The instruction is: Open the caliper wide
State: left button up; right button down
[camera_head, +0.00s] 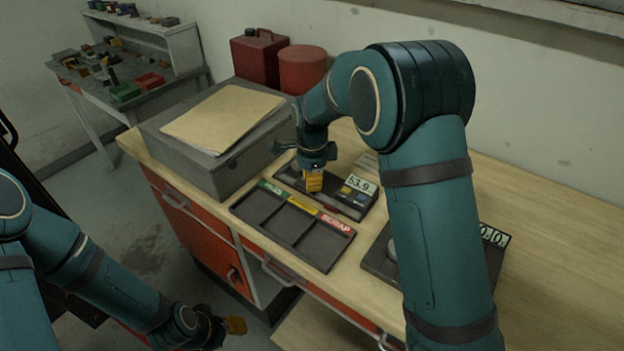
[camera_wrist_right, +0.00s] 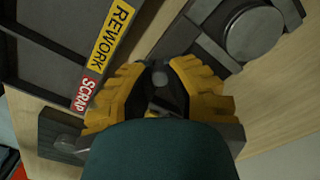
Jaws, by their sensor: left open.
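A dark device with a "53.9" display (camera_head: 361,184) and blue and yellow buttons lies on the bench behind the sorting tray. I take it to be the caliper; its jaws are not clear. My right gripper (camera_head: 314,182) is at its left part and hides some of it. In the wrist view, the right gripper's yellow fingers (camera_wrist_right: 159,80) stand apart with dark parts between them; I cannot tell whether they touch these. A grey round disc (camera_wrist_right: 256,34) shows beyond them. My left gripper (camera_head: 235,325) is open and low in front of the bench.
The dark tray (camera_head: 276,222) has green, yellow REWORK and red SCRAP labels. A second device with a "0.0" display (camera_head: 494,235) is partly behind my right arm. A grey box (camera_head: 180,168) with a folder and red containers (camera_head: 257,58) stand at left. The bench's right side is clear.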

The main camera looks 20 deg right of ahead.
jog(key=shift+s+d+p, duration=0.3)
jog(key=shift+s+d, duration=0.3)
jog(key=shift+s, duration=0.15)
jog(key=c, duration=0.9)
grip_release()
jog(key=shift+r, duration=0.15)
notch_tip(320, 180, up, 12)
